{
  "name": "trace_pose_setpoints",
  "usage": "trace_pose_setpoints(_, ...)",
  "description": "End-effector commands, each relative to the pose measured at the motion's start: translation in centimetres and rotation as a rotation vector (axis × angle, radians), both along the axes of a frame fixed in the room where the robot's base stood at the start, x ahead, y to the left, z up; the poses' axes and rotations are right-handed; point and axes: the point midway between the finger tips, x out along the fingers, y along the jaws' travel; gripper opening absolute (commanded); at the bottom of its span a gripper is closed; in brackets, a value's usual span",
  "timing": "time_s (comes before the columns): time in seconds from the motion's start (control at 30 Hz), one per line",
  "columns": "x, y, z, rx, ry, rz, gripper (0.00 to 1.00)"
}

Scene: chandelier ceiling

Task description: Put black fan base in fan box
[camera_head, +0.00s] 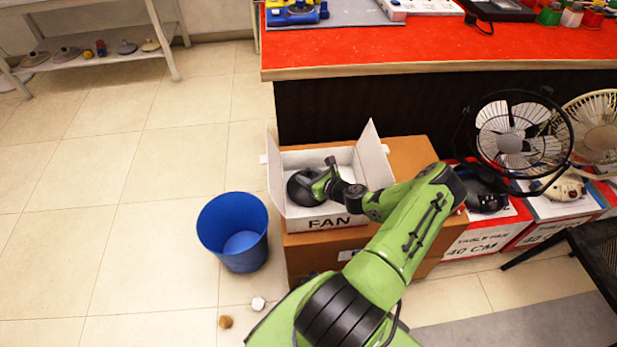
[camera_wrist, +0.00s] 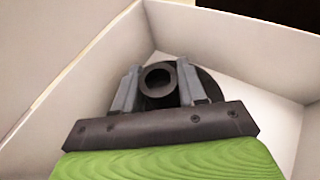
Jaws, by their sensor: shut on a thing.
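The fan box (camera_head: 328,222) is an open white carton marked FAN, with its flaps up, standing on a brown cardboard box. The black fan base (camera_head: 303,188) is a round dark disc inside the left part of the box. My gripper (camera_head: 326,186) reaches down into the box and is shut on the base. In the wrist view my gripper (camera_wrist: 160,85) has its two grey fingers on either side of the hollow post of the fan base (camera_wrist: 208,82). White walls of the fan box (camera_wrist: 225,42) surround them. Whether the base touches the box floor is hard to tell.
A blue bin (camera_head: 233,232) stands left of the boxes. The brown box (camera_head: 405,155) supports the fan box below a red-topped counter (camera_head: 430,45). Table fans (camera_head: 512,135) on their boxes stand at the right. Two small items lie on the floor near the bin. The left floor is clear.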

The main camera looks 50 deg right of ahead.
Motion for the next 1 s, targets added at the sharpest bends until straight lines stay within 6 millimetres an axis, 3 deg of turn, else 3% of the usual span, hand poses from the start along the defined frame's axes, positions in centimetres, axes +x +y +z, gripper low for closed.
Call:
trace_pose_setpoints(0.1, 0.1, 0.0, -0.2, 0.000, -0.003, 0.000, 0.00)
trace_pose_setpoints(0.13, 0.0, 0.0, -0.2, 0.000, 0.000, 0.000, 0.46)
trace_pose_setpoints(0.27, 0.0, 0.0, -0.2, 0.000, 0.000, 0.000, 0.65)
trace_pose_setpoints(0.57, 0.0, 0.0, 0.0, 0.000, 0.000, 0.000, 0.66)
trace_pose_setpoints(0.9, -5.9, 0.4, 2.7, 0.003, 0.002, -0.002, 0.66)
trace_pose_setpoints(1.0, -6.7, 0.4, 3.0, 0.001, 0.000, -0.001, 0.66)
